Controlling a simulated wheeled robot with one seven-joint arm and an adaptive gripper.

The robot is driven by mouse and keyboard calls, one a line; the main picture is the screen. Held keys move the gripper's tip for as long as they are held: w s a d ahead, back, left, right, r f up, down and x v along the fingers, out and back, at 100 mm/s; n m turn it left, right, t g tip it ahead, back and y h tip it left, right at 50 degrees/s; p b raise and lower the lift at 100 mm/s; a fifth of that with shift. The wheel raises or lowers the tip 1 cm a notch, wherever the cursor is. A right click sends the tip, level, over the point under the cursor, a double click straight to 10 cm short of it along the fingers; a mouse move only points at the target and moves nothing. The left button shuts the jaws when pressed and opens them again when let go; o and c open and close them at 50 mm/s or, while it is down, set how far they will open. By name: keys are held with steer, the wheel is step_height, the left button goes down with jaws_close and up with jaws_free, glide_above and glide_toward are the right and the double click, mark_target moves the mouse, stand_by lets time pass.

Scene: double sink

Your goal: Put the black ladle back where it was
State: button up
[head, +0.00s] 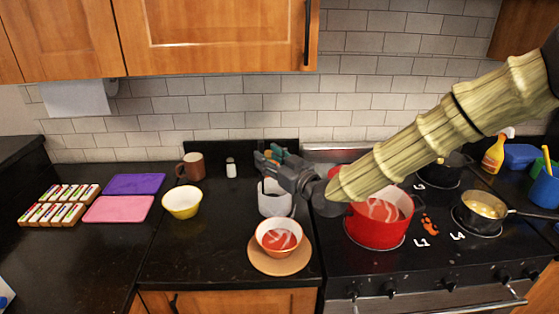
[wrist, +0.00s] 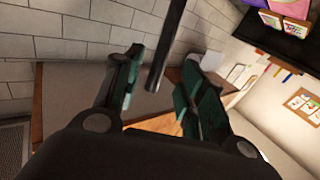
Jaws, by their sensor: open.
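My gripper (head: 268,158) is open above a pale grey holder (head: 275,200) on the counter left of the stove. In the wrist view a thin black rod, which looks like the handle of the black ladle (wrist: 165,50), runs from the top edge down to between the two open green-padded fingers (wrist: 160,85). The fingers appear apart from it. The ladle's bowl is not visible, and in the head view I cannot make the ladle out behind my gripper. A red pot (head: 380,230) with red soup stands on the stove, partly behind my arm.
A bowl of red soup (head: 278,225) sits on a round board (head: 280,266) in front of the holder. A yellow bowl (head: 182,203), brown mug (head: 194,166) and white shaker (head: 231,168) stand left. A pan (head: 482,222) sits on the right burner.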

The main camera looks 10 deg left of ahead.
steer(key=x, duration=0.1)
steer(key=p+x, duration=0.1)
steer(key=x, duration=0.1)
steer(key=shift+w+a+f, duration=0.1)
steer(key=shift+w+f, duration=0.15)
steer(key=shift+w, duration=0.15)
steer(key=shift+a+r, duration=0.1)
steer(key=shift+a, duration=0.15)
steer(key=shift+w, duration=0.1)
steer(key=shift+w+a, duration=0.1)
jaws_close()
